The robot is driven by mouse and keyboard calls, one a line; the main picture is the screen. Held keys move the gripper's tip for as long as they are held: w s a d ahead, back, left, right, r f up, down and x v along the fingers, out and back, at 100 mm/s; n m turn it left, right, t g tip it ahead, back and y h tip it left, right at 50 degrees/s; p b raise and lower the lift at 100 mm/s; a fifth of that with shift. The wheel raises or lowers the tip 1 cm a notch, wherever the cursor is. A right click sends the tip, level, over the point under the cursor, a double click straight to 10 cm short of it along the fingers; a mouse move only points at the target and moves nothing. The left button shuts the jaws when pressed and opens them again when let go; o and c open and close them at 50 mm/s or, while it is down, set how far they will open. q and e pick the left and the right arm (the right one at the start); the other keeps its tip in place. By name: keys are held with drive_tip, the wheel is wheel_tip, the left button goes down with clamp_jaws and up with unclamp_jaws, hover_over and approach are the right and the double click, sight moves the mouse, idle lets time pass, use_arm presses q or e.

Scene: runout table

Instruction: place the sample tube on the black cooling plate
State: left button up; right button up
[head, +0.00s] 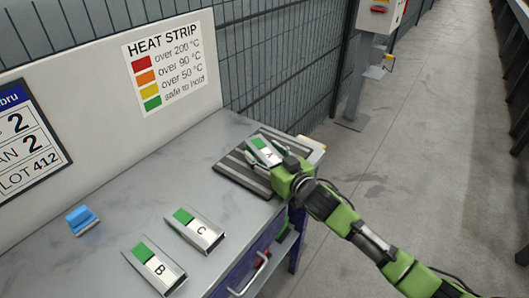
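Sample tube A (264,152) is a flat silver metal piece with a green strip and a white label. It is at the black cooling plate (228,171), a dark ribbed plate at the table's far right corner. I cannot tell whether it rests on the plate or is just above it. My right gripper (271,158) is at tube A's near end, with its fingers around the tube. The arm hides part of the plate, and the finger closure is unclear. Tubes B (154,267) and C (195,232), with green strips, lie on the table in front. My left gripper is not in view.
A blue block (81,220) sits on the grey table (110,240) at left. A heat strip sign (166,63) reads green as safe to hold. A wire fence stands behind the table. The floor at right is open, with a grey post (358,80).

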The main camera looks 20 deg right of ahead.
sight(275, 161)
drive_tip(key=shift+r, duration=0.15)
drive_tip(key=shift+s+r, duration=0.1)
drive_tip(key=p+v, duration=0.5)
drive_tip(key=v, duration=0.5)
drive_tip(key=shift+s+d, duration=0.1)
drive_tip(key=shift+s, duration=0.2)
drive_tip(key=shift+s+d+r, duration=0.1)
drive_tip(key=shift+s+d, duration=0.1)
drive_tip(key=shift+s, duration=0.4)
